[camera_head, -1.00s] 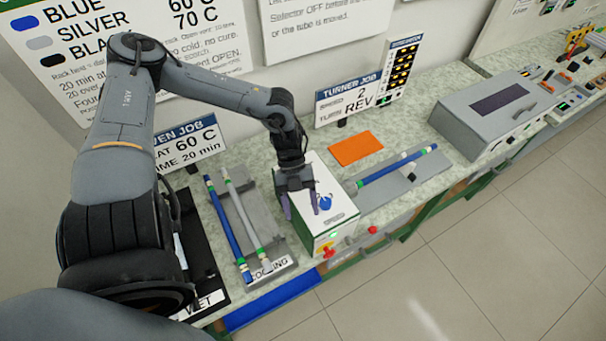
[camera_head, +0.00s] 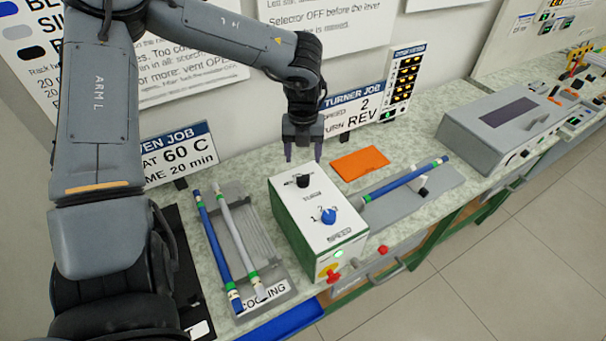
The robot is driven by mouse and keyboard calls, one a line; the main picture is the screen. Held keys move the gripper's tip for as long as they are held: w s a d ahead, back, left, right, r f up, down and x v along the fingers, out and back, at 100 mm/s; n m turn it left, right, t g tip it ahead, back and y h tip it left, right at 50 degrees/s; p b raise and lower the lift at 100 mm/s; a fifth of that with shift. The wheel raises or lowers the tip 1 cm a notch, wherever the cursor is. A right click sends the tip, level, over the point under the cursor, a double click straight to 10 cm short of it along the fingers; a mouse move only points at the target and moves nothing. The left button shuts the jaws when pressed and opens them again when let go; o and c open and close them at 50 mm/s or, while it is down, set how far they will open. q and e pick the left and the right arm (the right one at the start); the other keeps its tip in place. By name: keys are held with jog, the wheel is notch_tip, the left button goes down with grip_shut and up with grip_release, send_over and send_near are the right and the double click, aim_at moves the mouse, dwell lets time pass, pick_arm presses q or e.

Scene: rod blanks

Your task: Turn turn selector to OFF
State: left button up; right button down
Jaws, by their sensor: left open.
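The turner control box (camera_head: 316,228) is white on top with green lower sides and stands on the bench in the middle of the head view. Its black turn selector knob (camera_head: 303,181) is at the far end of the top. The selector's position marks are too small to read. A blue speed knob (camera_head: 328,215) is nearer, with numbers around it. My left gripper (camera_head: 303,155) is open and empty, fingers pointing down, just beyond and above the selector, apart from it as far as I can see. My right gripper is not in view.
A cooling rack (camera_head: 252,236) with a blue and a silver rod is left of the box. An orange pad (camera_head: 359,163) lies behind right. A blue rod (camera_head: 404,182) rests on a grey turner base. Sign boards stand behind, including the TURNER JOB sign (camera_head: 352,107).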

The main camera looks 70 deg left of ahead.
aim_at(303, 176)
pick_arm(q)
notch_tip(303, 176, down, 8)
jog(key=shift+r+b, duration=0.25)
jog(key=shift+b, duration=0.1)
jog(key=c, duration=1.1)
jog(key=shift+o, duration=0.2)
jog(key=shift+m, duration=0.4)
jog(key=m, duration=0.4)
jog(key=shift+m, duration=0.4)
jog(key=m, duration=0.6)
jog(key=shift+p, duration=0.4)
jog(key=shift+m, duration=0.3)
